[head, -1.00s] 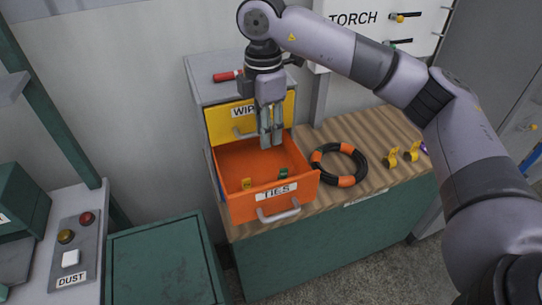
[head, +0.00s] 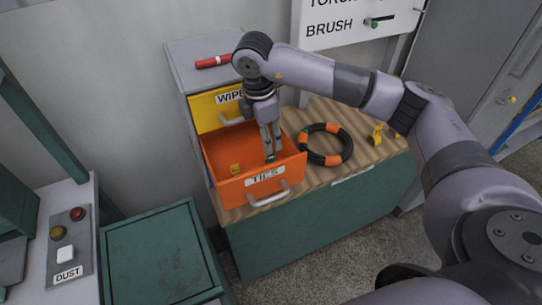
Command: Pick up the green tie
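The orange drawer (head: 228,192) labelled TIES is pulled out, its inside seen from above. My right gripper (head: 270,157) reaches down into its right part, fingertips near the drawer floor. Its two fingers look parallel with a gap between them. A small bit of the green tie (head: 270,159) shows at the fingertips; the fingers hide most of it. I cannot tell whether they touch it. A yellow tie (head: 235,169) lies to the left in the same drawer. My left gripper is not in view.
Behind is a yellow drawer (head: 207,112), with a red cylinder (head: 213,62) on the cabinet top. A black and orange hose ring (head: 326,159) and yellow clips (head: 377,134) lie on the wooden bench to the right. The drawer walls stand close around my gripper.

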